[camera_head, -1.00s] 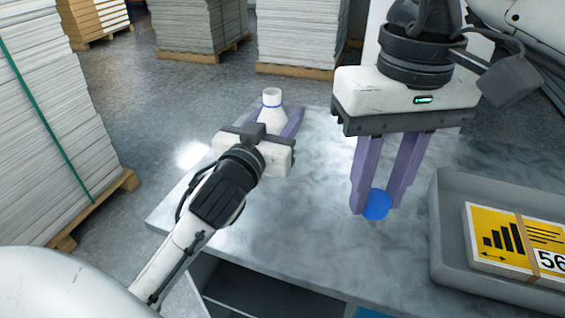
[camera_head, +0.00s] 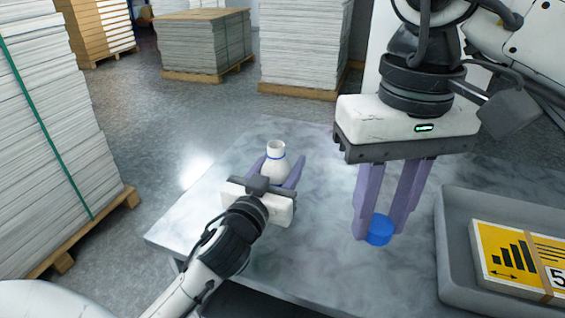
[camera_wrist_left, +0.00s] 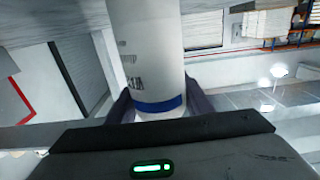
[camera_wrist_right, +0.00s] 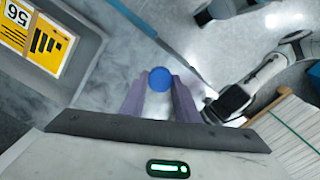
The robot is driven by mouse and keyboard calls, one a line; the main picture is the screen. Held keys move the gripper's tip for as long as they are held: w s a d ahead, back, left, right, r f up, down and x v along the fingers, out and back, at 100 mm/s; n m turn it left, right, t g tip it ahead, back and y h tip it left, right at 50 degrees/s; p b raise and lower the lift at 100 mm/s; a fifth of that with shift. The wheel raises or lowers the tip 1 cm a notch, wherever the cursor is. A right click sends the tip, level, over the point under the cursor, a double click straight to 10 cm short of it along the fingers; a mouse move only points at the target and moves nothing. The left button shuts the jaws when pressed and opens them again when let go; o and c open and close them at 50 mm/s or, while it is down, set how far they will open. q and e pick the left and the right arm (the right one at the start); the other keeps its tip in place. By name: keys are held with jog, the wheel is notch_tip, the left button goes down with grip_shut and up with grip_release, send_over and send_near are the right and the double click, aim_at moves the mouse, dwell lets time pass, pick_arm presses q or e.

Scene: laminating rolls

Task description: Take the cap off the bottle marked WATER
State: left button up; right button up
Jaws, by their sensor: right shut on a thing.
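The white bottle (camera_head: 275,168) has an open white neck with a blue ring and no cap on it. Its printed side shows in the left wrist view (camera_wrist_left: 150,60), with partly readable lettering. My left gripper (camera_head: 280,165) has one finger on each side of the bottle; the pictures do not settle whether it still grips. The bottle appears upright at the table; its base is hidden by the gripper. My right gripper (camera_head: 384,225) is shut on the blue cap (camera_head: 379,230), which also shows between its fingertips in the right wrist view (camera_wrist_right: 160,79).
The grey marbled table (camera_head: 325,250) is clear between the two grippers. A grey tray (camera_head: 450,240) on the right holds a yellow-labelled stack (camera_head: 510,255). Paper stacks on pallets (camera_head: 205,45) stand on the floor behind and to the left.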

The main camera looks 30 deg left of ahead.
pick_arm(q)
jog(key=o, duration=0.4)
jog(key=shift+c, duration=0.2)
